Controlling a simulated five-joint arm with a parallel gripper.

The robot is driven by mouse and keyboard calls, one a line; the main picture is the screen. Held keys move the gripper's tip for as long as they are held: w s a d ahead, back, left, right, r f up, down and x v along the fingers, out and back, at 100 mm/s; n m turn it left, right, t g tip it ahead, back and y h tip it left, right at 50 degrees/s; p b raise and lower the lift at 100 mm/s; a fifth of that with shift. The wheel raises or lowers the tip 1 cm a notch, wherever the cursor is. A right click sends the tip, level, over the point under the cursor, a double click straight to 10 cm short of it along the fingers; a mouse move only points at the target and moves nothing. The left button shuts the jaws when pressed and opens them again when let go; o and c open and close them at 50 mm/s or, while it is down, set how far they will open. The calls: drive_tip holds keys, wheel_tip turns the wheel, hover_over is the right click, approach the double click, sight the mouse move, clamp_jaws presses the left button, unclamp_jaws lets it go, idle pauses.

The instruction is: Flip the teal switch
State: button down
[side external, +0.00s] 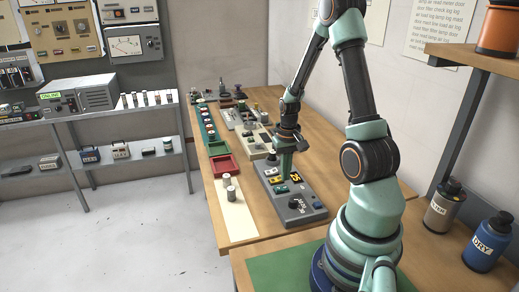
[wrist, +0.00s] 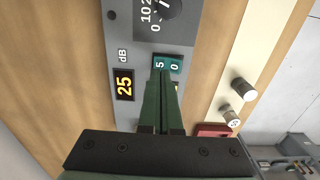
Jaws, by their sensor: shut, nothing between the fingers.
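The teal switch (wrist: 175,65), marked 5 and 0, sits on a grey panel (wrist: 142,42) in the wrist view, beside a black plate with a yellow 25 (wrist: 124,85). My gripper (wrist: 160,78) is shut and empty, with its green fingertips at the edge of the teal switch. I cannot tell whether they touch it. In the side view my gripper (side external: 285,174) points down over the panel (side external: 317,213) on the wooden bench. The teal switch is small there, and its tilt is not clear. The fingers hide part of the panel beside the switch.
A round knob (side external: 294,204) is on the panel's near end. A cream strip (side external: 236,219) with two grey cylinders (side external: 229,188) lies to the left. A red tray (side external: 222,169) and other panels stand farther back. A green mat (side external: 283,269) lies in front.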

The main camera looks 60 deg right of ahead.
sight(284, 188)
drive_tip(key=shift+r, duration=2.15)
drive_tip(key=w+a+r+n+t+h, duration=0.15)
drive_tip(key=w+a+r+n, duration=0.3)
drive_tip(key=a+r, duration=0.55)
drive_tip(key=a+r+n+t, duration=0.2)
drive_tip(key=a+r, duration=0.2)
drive_tip(key=a, duration=0.3)
drive_tip(key=s+a+r+n+t+y, duration=0.1)
drive_tip(key=a+r+n+t, duration=0.1)
drive_tip(key=a, duration=0.5)
drive_tip(key=shift+v, duration=0.95)
